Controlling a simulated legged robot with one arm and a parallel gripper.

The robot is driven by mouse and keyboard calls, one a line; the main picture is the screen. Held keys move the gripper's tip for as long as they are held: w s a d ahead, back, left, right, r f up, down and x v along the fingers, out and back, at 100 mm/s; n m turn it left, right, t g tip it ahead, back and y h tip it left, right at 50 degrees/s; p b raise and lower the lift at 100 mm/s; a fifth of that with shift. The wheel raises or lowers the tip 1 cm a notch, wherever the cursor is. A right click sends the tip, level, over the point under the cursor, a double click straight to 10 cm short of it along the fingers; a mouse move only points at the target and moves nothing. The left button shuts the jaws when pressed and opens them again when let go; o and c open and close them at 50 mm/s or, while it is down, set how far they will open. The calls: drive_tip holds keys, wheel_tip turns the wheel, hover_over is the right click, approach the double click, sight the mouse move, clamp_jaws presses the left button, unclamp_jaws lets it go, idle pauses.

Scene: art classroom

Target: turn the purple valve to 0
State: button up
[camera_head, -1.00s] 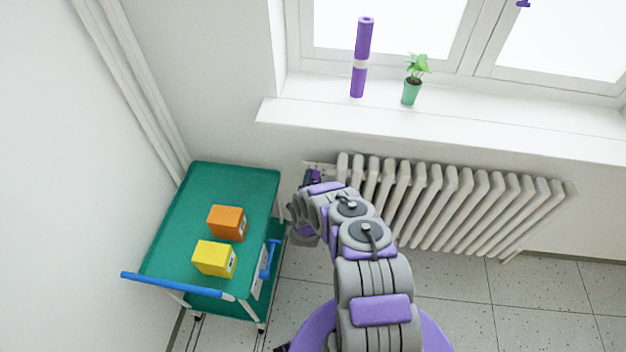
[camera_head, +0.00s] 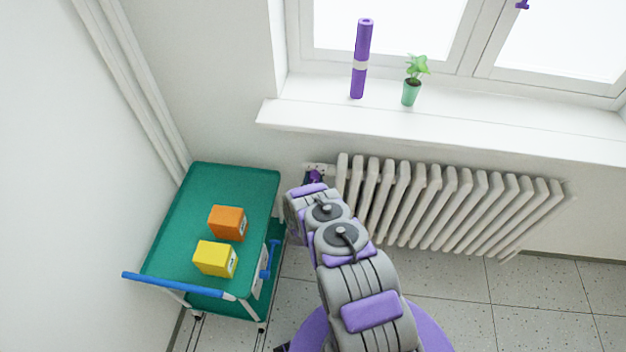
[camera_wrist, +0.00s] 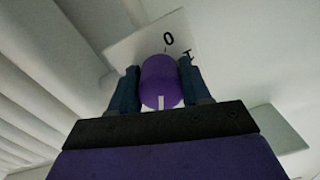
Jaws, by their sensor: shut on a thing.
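The purple valve (camera_wrist: 160,82) is a round knob in the middle of the wrist view, in front of a pale plate (camera_wrist: 140,45). The plate has a black 0 above the knob and an I-like mark to its upper right. A short white stripe shows on the knob's lower part; I cannot tell exactly which mark it lines up with. My gripper (camera_wrist: 158,85) has its dark blue fingers on both sides of the knob, shut on it. In the head view the valve (camera_head: 316,176) shows small at the radiator's left end, and my arm largely hides the gripper.
The white radiator (camera_head: 450,210) stands right of the valve, under the sill (camera_head: 450,130) with a purple tube (camera_head: 361,60) and a potted plant (camera_head: 411,92). A green cart (camera_head: 180,215) with an orange box (camera_head: 228,222) and a yellow box (camera_head: 214,258) stands close on the left.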

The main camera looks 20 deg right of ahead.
drive_tip(key=n, duration=0.4)
drive_tip(key=shift+s+f+n, duration=0.15)
drive_tip(key=shift+n, duration=0.15)
drive_tip(key=n+b, duration=0.1)
drive_tip(key=n, duration=1.2)
drive_tip(key=shift+g, duration=0.3)
drive_tip(key=n+b, duration=0.1)
drive_tip(key=n, duration=0.3)
drive_tip(key=shift+h, duration=0.3)
drive_tip(key=n, duration=0.3)
drive_tip(key=shift+b, duration=0.3)
drive_tip(key=n, duration=0.4)
drive_tip(key=shift+a+b, duration=0.1)
drive_tip(key=shift+b, duration=0.2)
drive_tip(key=shift+n, duration=1.9)
drive_tip(key=shift+r, duration=0.2)
